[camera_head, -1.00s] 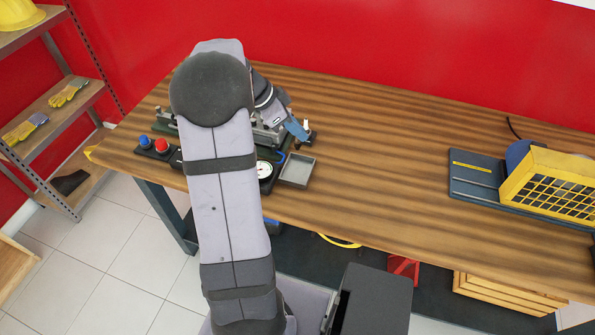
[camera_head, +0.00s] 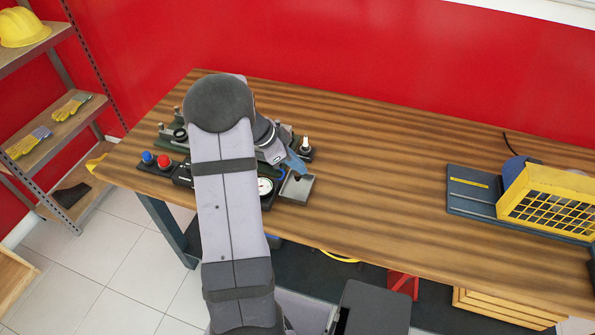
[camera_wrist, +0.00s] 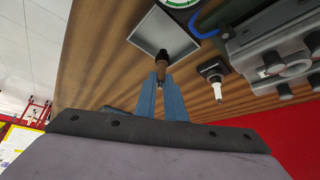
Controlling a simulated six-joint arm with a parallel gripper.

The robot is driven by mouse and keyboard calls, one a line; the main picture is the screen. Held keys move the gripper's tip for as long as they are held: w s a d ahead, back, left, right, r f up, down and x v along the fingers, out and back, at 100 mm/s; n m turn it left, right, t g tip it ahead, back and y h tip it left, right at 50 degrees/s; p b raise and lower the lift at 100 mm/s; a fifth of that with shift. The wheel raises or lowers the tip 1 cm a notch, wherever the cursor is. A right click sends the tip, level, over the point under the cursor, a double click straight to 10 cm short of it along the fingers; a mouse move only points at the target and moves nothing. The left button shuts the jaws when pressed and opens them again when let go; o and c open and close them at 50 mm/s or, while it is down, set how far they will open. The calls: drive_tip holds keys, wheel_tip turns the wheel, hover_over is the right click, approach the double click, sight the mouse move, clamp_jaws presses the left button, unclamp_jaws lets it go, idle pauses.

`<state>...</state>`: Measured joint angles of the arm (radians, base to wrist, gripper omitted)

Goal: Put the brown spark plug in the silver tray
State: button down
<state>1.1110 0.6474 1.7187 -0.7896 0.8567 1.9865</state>
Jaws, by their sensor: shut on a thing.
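The brown spark plug (camera_wrist: 161,62) is between the blue fingertips of my gripper (camera_wrist: 161,80) in the wrist view, which are shut on it. The silver tray (camera_wrist: 148,35) is a shallow square tray just beyond the plug, and the plug's far end overlaps it in that view. In the head view my gripper (camera_head: 299,170) is at the back edge of the silver tray (camera_head: 305,190), with a small dark end over the tray. I cannot tell the height of the plug above the tray floor.
A white-tipped plug (camera_head: 305,145) stands in a dark holder behind the tray. The engine trainer (camera_head: 172,133) and a round gauge (camera_head: 265,186) are left of the tray. The table (camera_head: 390,180) is clear to the right, up to a yellow grille unit (camera_head: 550,200).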

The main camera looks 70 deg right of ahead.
sight(298, 174)
drive_tip(key=shift+f+p, duration=0.5)
drive_tip(key=shift+f, duration=1.3)
drive_tip(key=shift+f, duration=0.15)
drive_tip(key=c, duration=1.8)
unclamp_jaws()
drive_tip(key=shift+c, duration=0.2)
drive_tip(key=shift+r, duration=0.2)
drive_tip(key=b+v, duration=0.4)
drive_tip(key=v, duration=0.8)
